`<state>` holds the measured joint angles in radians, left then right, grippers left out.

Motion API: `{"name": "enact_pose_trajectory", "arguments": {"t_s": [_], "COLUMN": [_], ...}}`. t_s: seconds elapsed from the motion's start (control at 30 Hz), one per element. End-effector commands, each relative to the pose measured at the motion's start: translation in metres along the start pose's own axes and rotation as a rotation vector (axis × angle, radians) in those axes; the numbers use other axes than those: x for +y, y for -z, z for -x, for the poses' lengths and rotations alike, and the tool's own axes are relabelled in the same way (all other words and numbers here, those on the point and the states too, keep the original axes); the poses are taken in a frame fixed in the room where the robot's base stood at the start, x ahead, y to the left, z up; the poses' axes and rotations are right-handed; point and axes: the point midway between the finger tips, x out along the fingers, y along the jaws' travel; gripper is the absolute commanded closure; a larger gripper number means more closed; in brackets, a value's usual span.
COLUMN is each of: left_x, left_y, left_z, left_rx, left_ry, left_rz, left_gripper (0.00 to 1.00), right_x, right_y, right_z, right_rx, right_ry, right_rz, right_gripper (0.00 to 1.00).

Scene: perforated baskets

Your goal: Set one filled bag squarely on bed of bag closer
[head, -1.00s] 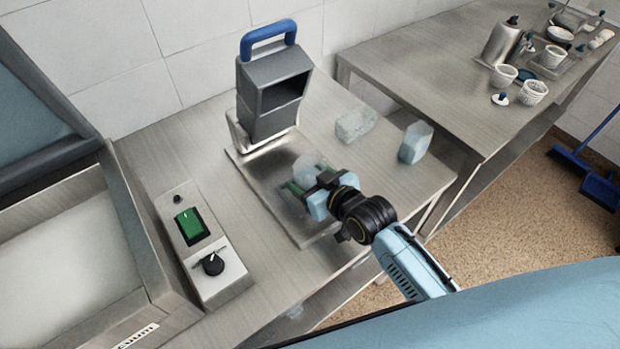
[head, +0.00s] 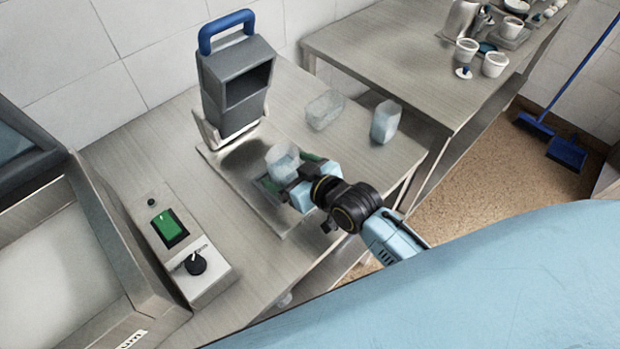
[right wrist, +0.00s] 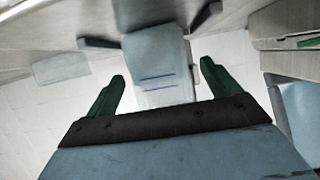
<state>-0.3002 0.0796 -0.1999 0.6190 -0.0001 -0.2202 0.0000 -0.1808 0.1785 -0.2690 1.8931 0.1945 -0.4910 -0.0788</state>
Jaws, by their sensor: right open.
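The bag closer (head: 233,88) is a grey block with a blue handle, standing at the back of a flat metal bed (head: 232,185). A pale translucent filled bag (head: 284,160) stands on the bed in front of the block. In the right wrist view the bag (right wrist: 158,65) shows blue lines and lies between and beyond the green fingertips, with a gap on each side. My right gripper (head: 290,175) is open at the near right side of the bag and partly hides its base. Whether the bag is exactly square to the bed is hard to tell. My left gripper is not in view.
Two more pale bags, one lying (head: 324,110) and one upright (head: 386,122), are on the table right of the closer. A control box (head: 180,250) with a green switch and a black knob is at the left, beside a large basin. Another table holds cups.

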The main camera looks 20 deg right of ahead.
Motion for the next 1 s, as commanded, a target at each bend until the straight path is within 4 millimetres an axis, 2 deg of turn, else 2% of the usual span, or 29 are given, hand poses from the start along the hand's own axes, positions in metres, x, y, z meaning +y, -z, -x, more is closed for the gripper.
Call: {"name": "enact_pose_trajectory", "arguments": {"t_s": [0.03, 0.2, 0.43, 0.6, 1.0], "left_x": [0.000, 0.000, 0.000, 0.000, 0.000], "left_y": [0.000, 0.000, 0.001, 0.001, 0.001], "left_z": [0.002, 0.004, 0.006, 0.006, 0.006], "left_rx": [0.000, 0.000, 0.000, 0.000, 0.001], "left_ry": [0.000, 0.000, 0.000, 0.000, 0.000], "left_rz": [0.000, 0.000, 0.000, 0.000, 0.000], "left_gripper": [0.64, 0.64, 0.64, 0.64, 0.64], "right_x": [0.000, 0.000, 0.000, 0.000, 0.000], "right_y": [0.000, -0.001, 0.000, 0.000, 0.000], "right_z": [0.012, 0.050, 0.085, 0.096, 0.096], "right_rx": [-0.003, -0.004, -0.002, -0.001, -0.001], "right_ry": [0.000, 0.000, 0.000, 0.000, 0.000], "right_rz": [0.002, 0.001, 0.001, 0.000, 0.000], "right_gripper": [0.11, 0.11, 0.11, 0.11, 0.11]}}
